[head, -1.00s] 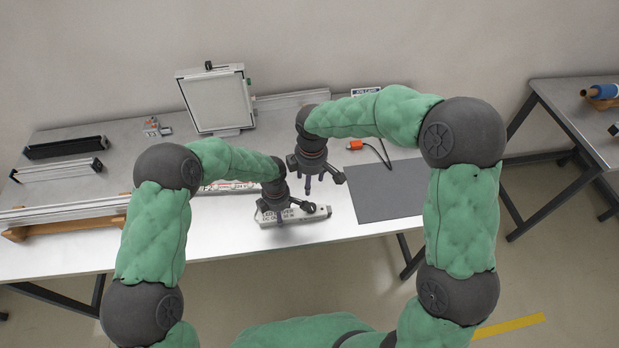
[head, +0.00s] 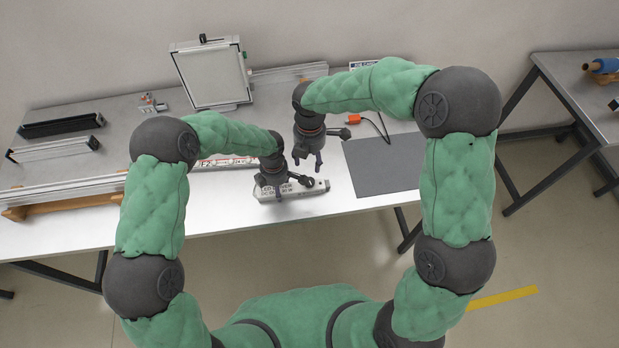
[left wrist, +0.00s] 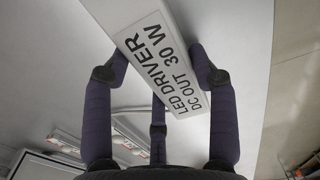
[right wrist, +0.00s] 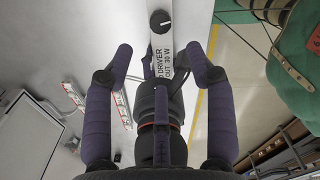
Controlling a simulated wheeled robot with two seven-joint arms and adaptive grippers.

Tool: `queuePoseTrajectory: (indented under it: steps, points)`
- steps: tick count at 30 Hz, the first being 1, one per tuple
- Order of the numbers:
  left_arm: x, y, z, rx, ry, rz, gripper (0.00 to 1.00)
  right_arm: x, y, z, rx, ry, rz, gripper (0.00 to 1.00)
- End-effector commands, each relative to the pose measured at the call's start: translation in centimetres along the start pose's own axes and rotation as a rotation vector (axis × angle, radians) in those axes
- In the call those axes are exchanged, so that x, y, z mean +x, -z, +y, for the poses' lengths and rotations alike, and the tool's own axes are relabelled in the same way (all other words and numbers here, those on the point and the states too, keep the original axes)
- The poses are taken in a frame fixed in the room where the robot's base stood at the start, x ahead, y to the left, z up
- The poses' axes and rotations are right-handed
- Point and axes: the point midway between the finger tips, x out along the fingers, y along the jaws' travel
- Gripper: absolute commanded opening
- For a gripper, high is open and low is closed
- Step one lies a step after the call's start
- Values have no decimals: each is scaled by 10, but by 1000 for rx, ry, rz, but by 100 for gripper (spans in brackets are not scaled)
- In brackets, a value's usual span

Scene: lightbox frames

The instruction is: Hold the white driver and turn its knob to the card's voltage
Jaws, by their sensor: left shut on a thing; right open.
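The white driver (head: 318,187) lies lengthwise near the front edge of the bench, with its printed label face up. My left gripper (head: 283,188) is shut around its left part; in the left wrist view its fingers (left wrist: 160,75) straddle the driver (left wrist: 150,35) beside the printing. The black knob (right wrist: 160,21) shows on the driver's other end in the right wrist view, with a light pointer line. My right gripper (head: 310,160) is open and empty above and behind the driver, with the knob beyond its fingertips (right wrist: 160,65). The job card (head: 363,64) is mostly hidden behind my right arm.
A grey mat (head: 383,168) lies right of the driver, with an orange connector (head: 354,119) and its cable behind it. A framed light panel (head: 212,76) stands at the back. Black and silver profiles (head: 60,125) lie at the left. A second table (head: 590,85) is at far right.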

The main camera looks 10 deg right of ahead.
Motion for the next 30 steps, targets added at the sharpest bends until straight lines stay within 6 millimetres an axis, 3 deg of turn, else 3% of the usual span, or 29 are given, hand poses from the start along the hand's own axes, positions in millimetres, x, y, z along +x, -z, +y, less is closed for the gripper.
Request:
queuePoseTrajectory:
  steps: [18,30]
  points:
    - [0,0,0,0,-1,0,16,99,0,-1,2,3,1,56]
    - [0,0,0,0,-1,0,16,116,0,0,2,0,1,56]
